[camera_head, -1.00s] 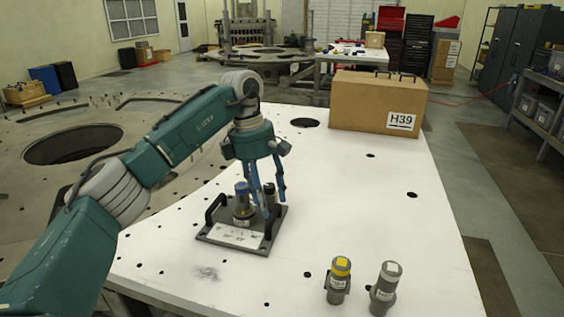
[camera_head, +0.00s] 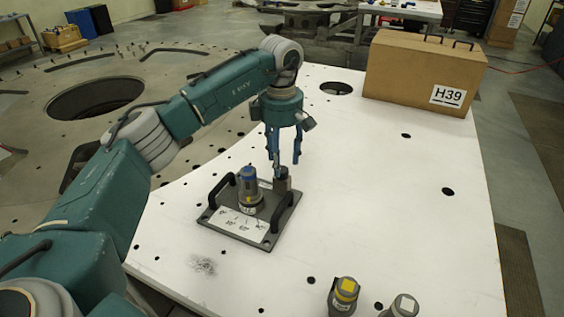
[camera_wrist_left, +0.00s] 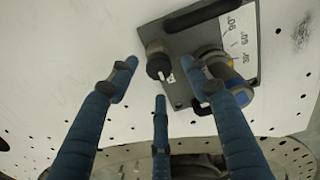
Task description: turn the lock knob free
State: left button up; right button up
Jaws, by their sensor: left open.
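The turret plate (camera_head: 268,238) is a grey square with two black handles and a white angle label. It lies on the white table. A grey cylinder with a blue cap (camera_head: 249,187) stands on it. The small dark lock knob (camera_head: 282,181) stands behind that cylinder; in the left wrist view the knob (camera_wrist_left: 158,64) shows a small white mark on its side. My left gripper (camera_head: 285,166) is open, its blue fingers pointing down just above the knob. In the left wrist view the open fingers (camera_wrist_left: 164,80) are spread around the knob's position, holding nothing. My right gripper is not visible.
A yellow-topped cylinder (camera_head: 343,294) and a grey-topped cylinder (camera_head: 403,306) stand at the table's front. A cardboard box marked H39 (camera_head: 420,72) stands at the back right. The white table (camera_head: 400,190) is clear in between, apart from small holes.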

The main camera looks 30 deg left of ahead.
aim_at(282, 169)
pick_arm(q)
notch_tip(282, 169, down, 3)
jog(key=shift+w+r+p, duration=0.1)
jog(key=shift+p, duration=0.2)
jog(key=shift+c, duration=0.5)
jog(key=c, duration=1)
jog(key=shift+c, duration=0.2)
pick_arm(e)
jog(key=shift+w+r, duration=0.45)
